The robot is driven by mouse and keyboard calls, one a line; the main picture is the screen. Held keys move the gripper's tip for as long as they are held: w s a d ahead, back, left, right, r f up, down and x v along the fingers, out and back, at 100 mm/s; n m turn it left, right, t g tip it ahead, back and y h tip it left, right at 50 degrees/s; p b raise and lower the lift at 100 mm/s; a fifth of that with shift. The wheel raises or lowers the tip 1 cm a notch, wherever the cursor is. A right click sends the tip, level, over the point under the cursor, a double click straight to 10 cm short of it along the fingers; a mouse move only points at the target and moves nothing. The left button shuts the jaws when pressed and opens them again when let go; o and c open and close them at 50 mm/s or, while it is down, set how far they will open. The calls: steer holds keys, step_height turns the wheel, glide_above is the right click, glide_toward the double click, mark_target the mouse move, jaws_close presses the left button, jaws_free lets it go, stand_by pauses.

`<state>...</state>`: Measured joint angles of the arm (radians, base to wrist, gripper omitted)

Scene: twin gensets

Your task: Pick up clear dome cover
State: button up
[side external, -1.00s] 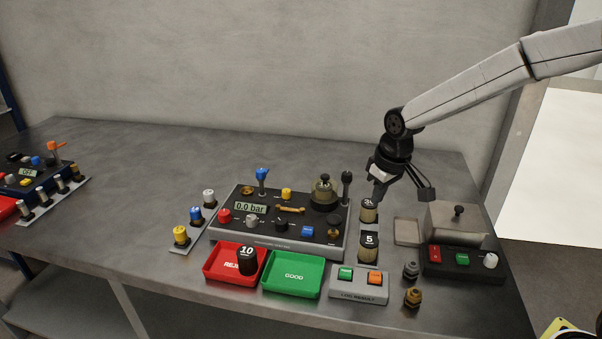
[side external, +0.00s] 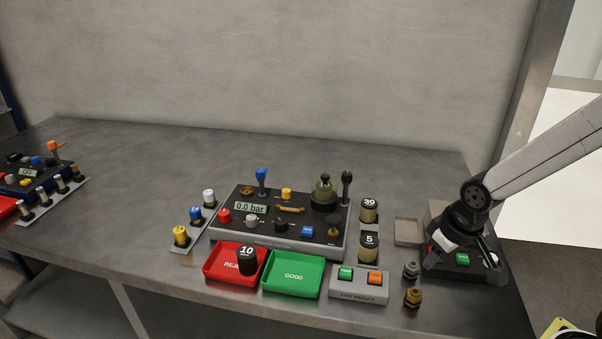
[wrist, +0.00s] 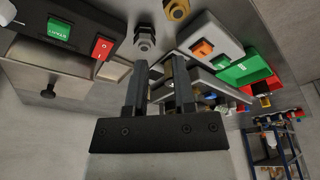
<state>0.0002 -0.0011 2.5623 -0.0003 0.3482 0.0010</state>
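A see-through, smoky dome cover (side external: 325,193) with a dark knob on top sits upright on the right rear of the black test panel (side external: 222,247). I cannot make it out clearly in the wrist view. My gripper (side external: 486,250) is well to the right of the dome, low over the black switch box at the table's right end. In the wrist view its two fingers (wrist: 160,68) stand apart with nothing between them.
A dark lever (side external: 347,182) stands right beside the dome. Black-topped weights marked 30 (side external: 369,210) and 5 (side external: 369,246) stand right of the panel. A box with a black knob (wrist: 48,92) and a grey fitting (wrist: 145,38) are near my gripper. The table behind the panel is clear.

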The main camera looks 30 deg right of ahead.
steer(key=o, duration=0.5)
steer(key=shift+c, duration=0.2)
steer(key=shift+w, duration=0.15)
steer(key=n+t+y, duration=0.1)
steer(key=n+y, duration=0.1)
steer(key=n, duration=0.4)
glide_toward(326, 175)
steer(key=shift+w+d+f, duration=0.15)
steer(key=shift+w+f, duration=0.05)
steer(key=shift+f, duration=0.7)
steer(key=shift+x, duration=1.3)
steer(key=shift+a+x, duration=0.15)
steer(key=shift+x, duration=1.15)
steer(key=shift+a+x, duration=0.2)
steer(key=shift+x, duration=1.05)
